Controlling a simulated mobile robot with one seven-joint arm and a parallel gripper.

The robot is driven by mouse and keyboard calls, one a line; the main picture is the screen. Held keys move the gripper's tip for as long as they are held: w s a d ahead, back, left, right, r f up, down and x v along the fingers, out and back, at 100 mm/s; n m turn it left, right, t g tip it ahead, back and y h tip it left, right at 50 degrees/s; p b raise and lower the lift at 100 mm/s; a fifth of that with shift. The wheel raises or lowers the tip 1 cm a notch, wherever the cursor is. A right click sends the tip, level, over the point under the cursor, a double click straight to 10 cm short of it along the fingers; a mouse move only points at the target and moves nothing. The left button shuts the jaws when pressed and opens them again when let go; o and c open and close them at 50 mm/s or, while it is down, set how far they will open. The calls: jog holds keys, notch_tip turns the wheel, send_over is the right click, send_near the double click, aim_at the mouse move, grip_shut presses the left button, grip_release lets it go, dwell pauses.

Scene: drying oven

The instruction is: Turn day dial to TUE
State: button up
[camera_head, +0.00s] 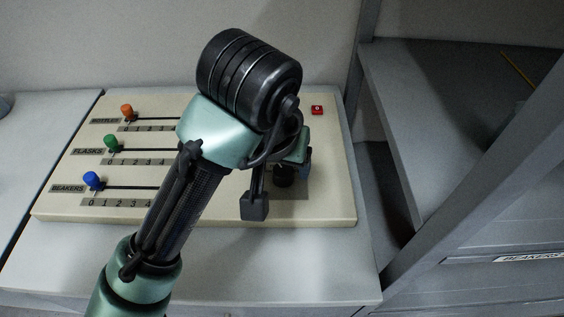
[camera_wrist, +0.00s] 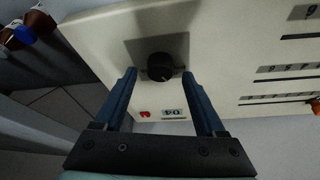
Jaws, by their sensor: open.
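The black round day dial (camera_wrist: 159,66) sits on a grey plate on the cream panel (camera_wrist: 95,38). In the wrist view it lies between the tips of my gripper (camera_wrist: 158,76), with a visible gap on each side. My gripper's blue fingers are spread and hold nothing. In the head view the dial (camera_head: 284,177) shows partly between the fingers of my gripper (camera_head: 280,186). I cannot read any day marking on the dial, and my arm covers much of the panel in the head view.
The panel also carries sliders with orange (camera_head: 127,111), green (camera_head: 111,142) and blue (camera_head: 92,180) knobs. A red button (camera_head: 317,110) is at its upper right. A grey shelf frame (camera_head: 405,150) stands close on the right. Brown bottles (camera_wrist: 22,33) show in the wrist view's corner.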

jog(key=p+v, duration=0.4)
jog(key=v, duration=0.7)
jog(key=shift+s+r, duration=0.2)
jog(key=shift+r, duration=0.1)
jog(key=w+d+r+m+t+h, duration=0.1)
jog(key=w+d+r+t+h, duration=0.2)
jog(key=d+r+t, duration=0.45)
jog(key=w+d+r+m+t+h, duration=0.1)
jog(key=w+d+r+t+h, duration=0.3)
jog(key=r, duration=0.7)
jog(key=s+a+r+n+t+y, duration=0.2)
jog(key=s+a+r+t+y, duration=0.3)
jog(key=r, duration=0.3)
jog(key=s+a+r+n+t+y, duration=0.3)
jog(key=s+a+r+t, duration=0.15)
jog(key=r+t, duration=0.25)
notch_tip(320, 180, up, 16)
jog(key=p, duration=1.5)
jog(key=shift+w+a+p, duration=0.3)
jog(key=shift+a, duration=0.1)
jog(key=shift+f, duration=0.1)
